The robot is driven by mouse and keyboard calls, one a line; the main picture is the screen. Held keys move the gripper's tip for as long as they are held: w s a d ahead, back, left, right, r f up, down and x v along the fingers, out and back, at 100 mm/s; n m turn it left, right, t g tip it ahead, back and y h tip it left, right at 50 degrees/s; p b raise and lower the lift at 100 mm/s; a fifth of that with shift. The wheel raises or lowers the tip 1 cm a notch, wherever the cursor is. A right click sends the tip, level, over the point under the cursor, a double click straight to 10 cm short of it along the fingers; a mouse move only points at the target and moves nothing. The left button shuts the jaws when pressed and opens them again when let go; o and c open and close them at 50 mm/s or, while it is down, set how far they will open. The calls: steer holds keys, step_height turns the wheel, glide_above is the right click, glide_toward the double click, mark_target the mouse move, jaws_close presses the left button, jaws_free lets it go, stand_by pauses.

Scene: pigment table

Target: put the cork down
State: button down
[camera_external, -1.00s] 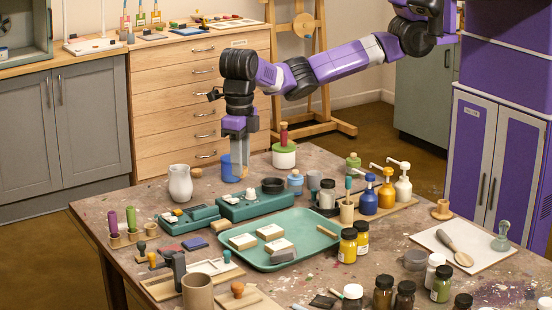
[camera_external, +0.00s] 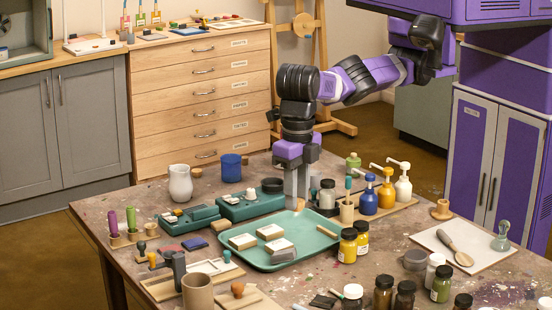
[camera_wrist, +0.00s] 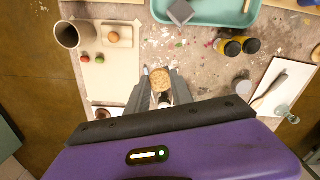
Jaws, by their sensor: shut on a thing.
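My gripper (camera_external: 297,200) points straight down near the back edge of the green tray (camera_external: 262,260), between the teal box and the dark-lidded jar. Its fingers are shut on the tan round cork (camera_external: 299,204). In the wrist view the cork (camera_wrist: 160,80) shows between the two fingertips (camera_wrist: 160,88), its pale, speckled round face toward the camera. The fingers hide part of its sides. I cannot tell whether its underside touches anything.
The green tray holds several pale blocks. A teal box (camera_external: 250,207) stands to the left, a dark-lidded jar (camera_external: 327,194) and pump bottles (camera_external: 386,192) to the right. A blue cup (camera_external: 231,168) stands behind left. Bare tabletop (camera_external: 214,185) shows there.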

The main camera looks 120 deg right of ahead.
mark_target(291, 290)
steer(key=shift+w+d+f+m, duration=0.2)
steer(key=shift+d+f+m, duration=0.3)
steer(key=shift+f+m, duration=0.1)
step_height(291, 290, down, 20)
steer(key=b, duration=0.3)
steer(key=shift+r, duration=0.1)
steer(key=c, duration=1.1)
jaws_free()
step_height(291, 290, up, 12)
steer(key=shift+p, duration=0.8)
